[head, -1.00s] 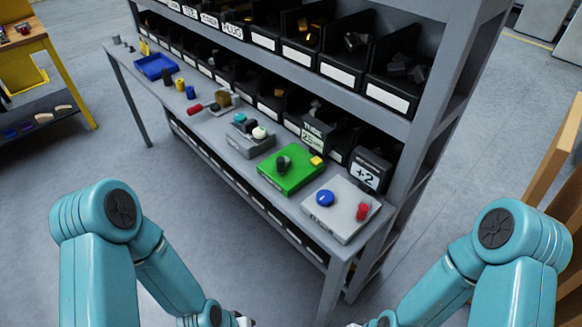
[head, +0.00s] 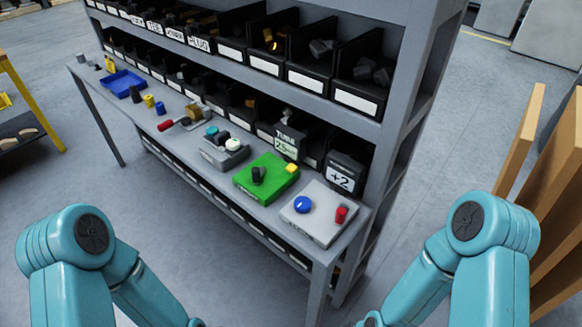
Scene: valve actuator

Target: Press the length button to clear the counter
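A grey box (head: 322,228) with a blue knob (head: 303,204) and a red button (head: 341,214) sits at the near end of the bench. A black display reading "+2" (head: 341,175) stands behind it. A green box (head: 268,182) with a dark knob (head: 258,175) and a yellow button (head: 291,168) is to its left, with a display reading "TUBE 25" (head: 286,145) behind. A smaller grey box (head: 222,155) carries teal, dark and white buttons. I cannot read which button is for length. Both my grippers are below the picture's lower edge; only my arms show.
The grey bench (head: 207,178) has shelves of black bins (head: 360,85) above and behind it. A blue tray (head: 123,84) and small coloured parts lie at its far end. Wooden slats (head: 530,140) stand at the right. The floor in front of the bench is clear.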

